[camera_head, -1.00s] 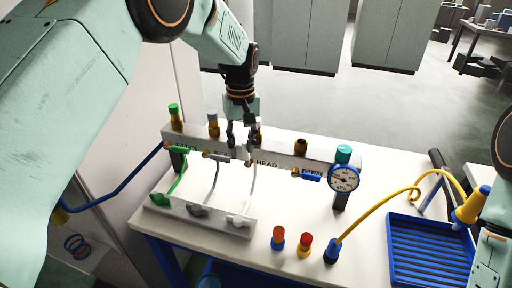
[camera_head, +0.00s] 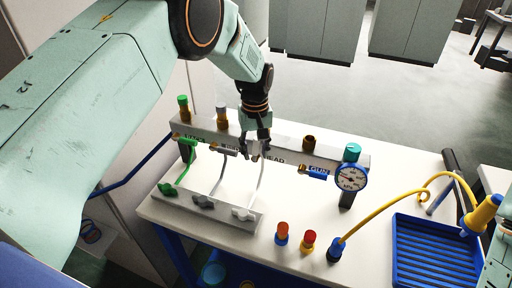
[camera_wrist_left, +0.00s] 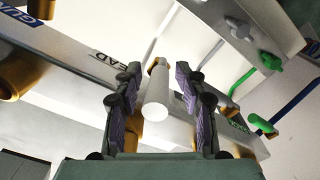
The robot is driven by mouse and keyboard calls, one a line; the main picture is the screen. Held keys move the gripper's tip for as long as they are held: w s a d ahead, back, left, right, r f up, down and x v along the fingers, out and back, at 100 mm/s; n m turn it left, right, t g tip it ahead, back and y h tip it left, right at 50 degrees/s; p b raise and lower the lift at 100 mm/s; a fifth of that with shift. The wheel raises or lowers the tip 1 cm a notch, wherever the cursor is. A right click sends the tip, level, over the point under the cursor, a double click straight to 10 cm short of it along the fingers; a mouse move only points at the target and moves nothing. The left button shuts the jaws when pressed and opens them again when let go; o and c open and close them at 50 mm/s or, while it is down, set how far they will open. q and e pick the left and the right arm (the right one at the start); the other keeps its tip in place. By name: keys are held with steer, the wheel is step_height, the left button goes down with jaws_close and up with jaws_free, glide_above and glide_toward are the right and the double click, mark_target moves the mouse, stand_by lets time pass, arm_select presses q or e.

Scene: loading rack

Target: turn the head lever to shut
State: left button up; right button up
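The white head lever (camera_head: 254,150) is on the grey manifold bar beside the "HEAD" label. In the head view it is small and partly covered by my left gripper (camera_head: 256,147). In the left wrist view the white lever (camera_wrist_left: 157,92) stands between the two fingers of my left gripper (camera_wrist_left: 157,98), its round end towards the camera. Gaps show on both sides of it, so the fingers are open around it and do not appear to grip it. The lever's exact angle is hard to tell. My right gripper does not show.
The manifold bar (camera_head: 290,157) also carries a green lever (camera_head: 187,142), a grey lever (camera_head: 224,149) and a blue gun lever (camera_head: 318,176). A gauge (camera_head: 350,177) is at its right end. Hoses, coloured caps and a blue tray (camera_head: 398,250) are on the bench.

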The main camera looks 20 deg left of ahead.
arm_select(q)
steer(key=shift+s+a+r, duration=0.1)
steer(key=shift+s+r, duration=0.15)
steer(key=shift+s, duration=0.2)
steer(key=shift+r, duration=0.1)
steer(key=shift+c, duration=0.6)
steer(key=shift+w+f, duration=0.35)
steer(key=shift+w, duration=0.15)
steer(key=c, duration=0.6)
steer(key=shift+s+r, duration=0.1)
steer(key=shift+s, duration=0.05)
jaws_close()
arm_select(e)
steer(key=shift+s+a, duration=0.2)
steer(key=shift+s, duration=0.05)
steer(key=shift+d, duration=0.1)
